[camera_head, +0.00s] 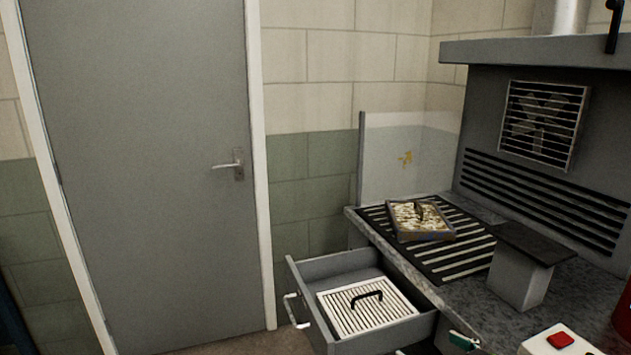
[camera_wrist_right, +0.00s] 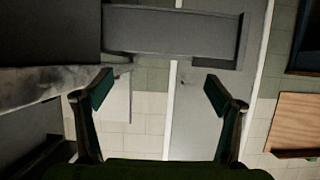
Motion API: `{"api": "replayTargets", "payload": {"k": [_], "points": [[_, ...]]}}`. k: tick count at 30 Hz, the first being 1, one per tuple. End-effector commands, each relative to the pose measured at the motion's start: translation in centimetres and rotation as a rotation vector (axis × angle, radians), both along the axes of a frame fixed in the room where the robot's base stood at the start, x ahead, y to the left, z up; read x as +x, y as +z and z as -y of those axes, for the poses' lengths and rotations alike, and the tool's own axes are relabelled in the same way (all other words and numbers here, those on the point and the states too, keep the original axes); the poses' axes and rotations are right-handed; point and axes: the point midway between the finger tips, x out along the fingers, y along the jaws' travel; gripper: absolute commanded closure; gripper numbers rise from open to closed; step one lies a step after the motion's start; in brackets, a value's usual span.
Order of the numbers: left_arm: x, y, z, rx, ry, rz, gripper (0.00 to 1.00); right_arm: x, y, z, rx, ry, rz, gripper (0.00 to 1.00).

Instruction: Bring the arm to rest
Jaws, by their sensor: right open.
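My right gripper (camera_wrist_right: 160,92) is open in the right wrist view, its two green-padded fingers wide apart with nothing between them. In the head view only a small green part (camera_head: 463,341), seemingly one of its fingertips, shows at the bottom edge by the drawer's front right corner. The rest of that arm is out of the picture. My left gripper is in neither view.
An open drawer (camera_head: 334,265) juts out left of the grey workbench (camera_head: 590,305), holding a white slatted panel (camera_head: 345,317) with a black handle. A filled tray (camera_head: 421,222) lies on the bench's slotted grille. A small block stand (camera_head: 522,280) and a red-button box (camera_head: 560,341) stand nearby. A closed door (camera_head: 140,130) is left.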

Motion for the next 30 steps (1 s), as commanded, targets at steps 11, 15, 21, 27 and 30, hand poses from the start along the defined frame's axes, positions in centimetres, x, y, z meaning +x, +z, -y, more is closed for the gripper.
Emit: {"api": "replayTargets", "payload": {"k": [11, 15, 21, 27, 30], "points": [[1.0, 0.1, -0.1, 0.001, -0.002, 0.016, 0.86, -3.2, -3.7, -2.8, -0.041, -0.020, -0.080, 0.14], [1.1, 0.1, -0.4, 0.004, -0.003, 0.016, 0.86, -5.4, -5.7, -4.0, -0.065, -0.037, -0.134, 0.14], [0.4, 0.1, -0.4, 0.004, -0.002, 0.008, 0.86, -10.3, -9.1, -5.1, -0.114, -0.078, -0.263, 0.14], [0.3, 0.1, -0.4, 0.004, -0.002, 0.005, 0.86, -18.0, -12.9, -4.8, -0.181, -0.138, -0.477, 0.14], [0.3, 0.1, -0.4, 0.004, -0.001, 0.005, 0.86, -21.6, -14.2, -4.3, -0.206, -0.157, -0.578, 0.14]]}}
